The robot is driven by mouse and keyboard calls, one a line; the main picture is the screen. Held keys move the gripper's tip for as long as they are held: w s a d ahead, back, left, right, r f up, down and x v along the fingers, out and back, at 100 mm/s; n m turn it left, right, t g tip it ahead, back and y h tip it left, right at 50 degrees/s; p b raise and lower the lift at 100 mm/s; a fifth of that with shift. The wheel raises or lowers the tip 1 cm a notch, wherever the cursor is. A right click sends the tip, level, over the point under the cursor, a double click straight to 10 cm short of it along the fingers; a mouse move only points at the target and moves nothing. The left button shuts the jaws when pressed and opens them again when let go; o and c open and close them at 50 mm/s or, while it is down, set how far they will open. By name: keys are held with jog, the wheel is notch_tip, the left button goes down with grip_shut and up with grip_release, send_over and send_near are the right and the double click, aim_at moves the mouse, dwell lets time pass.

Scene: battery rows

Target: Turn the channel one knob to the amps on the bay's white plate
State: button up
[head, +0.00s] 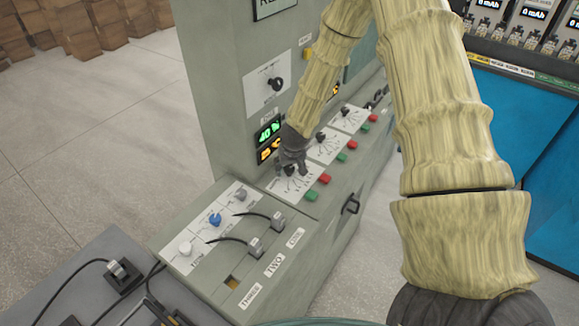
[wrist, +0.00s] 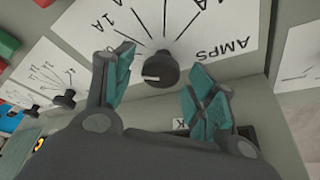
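The knob nearest in the row, which I take for channel one, is a small black knob (wrist: 160,70) on a white dial plate (wrist: 225,38) marked "AMPS" and "1A" with radiating lines. A pale mark on it faces left in the wrist view. In the head view its dial plate (head: 294,184) is partly hidden by my gripper (head: 292,163). In the wrist view my gripper (wrist: 162,85) is open, its teal-padded fingers on either side of the knob with gaps. A white plate (head: 203,243) on the lower ledge carries white, blue and grey knobs; its writing is too small to read.
Two more dial plates (head: 329,146) continue along the console, with green and red buttons beside them. A green display (head: 269,130) stands behind my gripper. Plugs with black cables (head: 255,246) sit on the ledge near labels "ONE", "TWO" and "THREE". A handle (head: 350,205) sticks out in front.

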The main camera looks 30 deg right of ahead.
jog(key=c, duration=0.8)
jog(key=shift+m+p, duration=0.3)
jog(key=shift+a+r+m+g+h+p, duration=0.15)
jog(key=shift+m+h+p, duration=0.1)
jog(key=shift+m+p, duration=0.35)
jog(key=shift+d+r+m+g+h+p, duration=0.15)
jog(key=shift+m+h+p, duration=0.1)
jog(key=shift+m+p, duration=0.35)
jog(key=m+p, duration=0.2)
jog(key=p, duration=0.1)
jog(key=shift+w+a+f+m+g+h, duration=0.1)
jog(key=shift+f+m+g+h, duration=0.2)
jog(key=shift+g, duration=0.1)
jog(key=o, duration=1)
jog(key=shift+c, duration=0.2)
